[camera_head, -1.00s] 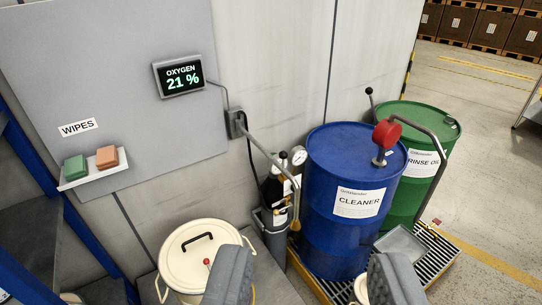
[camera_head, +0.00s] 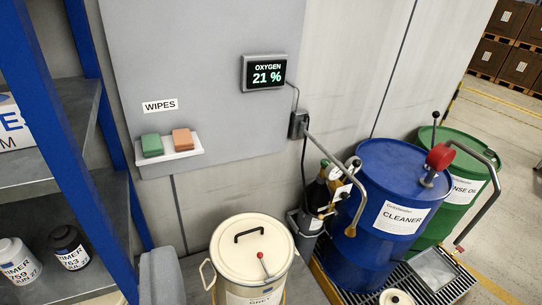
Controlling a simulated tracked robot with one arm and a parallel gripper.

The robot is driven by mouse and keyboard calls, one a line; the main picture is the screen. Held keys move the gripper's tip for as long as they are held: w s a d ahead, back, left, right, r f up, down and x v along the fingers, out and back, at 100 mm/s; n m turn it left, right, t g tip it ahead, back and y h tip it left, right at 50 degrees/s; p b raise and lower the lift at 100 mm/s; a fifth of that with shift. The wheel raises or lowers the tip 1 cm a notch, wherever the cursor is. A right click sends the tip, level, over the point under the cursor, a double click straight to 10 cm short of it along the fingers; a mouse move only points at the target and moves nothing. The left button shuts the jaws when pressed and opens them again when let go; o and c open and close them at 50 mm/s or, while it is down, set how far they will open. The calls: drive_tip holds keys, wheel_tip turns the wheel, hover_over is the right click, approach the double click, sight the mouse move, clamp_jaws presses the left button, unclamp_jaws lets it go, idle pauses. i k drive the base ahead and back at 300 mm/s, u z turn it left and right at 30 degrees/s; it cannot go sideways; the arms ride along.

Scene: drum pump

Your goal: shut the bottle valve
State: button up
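The gas bottle (camera_head: 315,198), dark with an olive shoulder, stands in a grey holder (camera_head: 306,235) against the wall, left of the blue drum. Its valve and fittings (camera_head: 334,180) are at its top, partly hidden by the bent grey pipe and a white tag. I cannot tell how the valve is set. The other finger is out of view. The gripper is open and empty as far as I see, well in front of and left of the bottle.
The blue CLEANER drum (camera_head: 375,225) and green drum (camera_head: 462,190) stand right on a grated pallet (camera_head: 462,282). A blue-framed shelf (camera_head: 85,150) is close on the left. The oxygen display (camera_head: 265,73) reads 21 %.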

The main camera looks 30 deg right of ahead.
sight(324, 163)
drive_tip(key=u, duration=0.85)
drive_tip(key=k, duration=1.55)
drive_tip(key=z, duration=1.5)
drive_tip(key=i, duration=1)
drive_tip(key=u, duration=0.15)
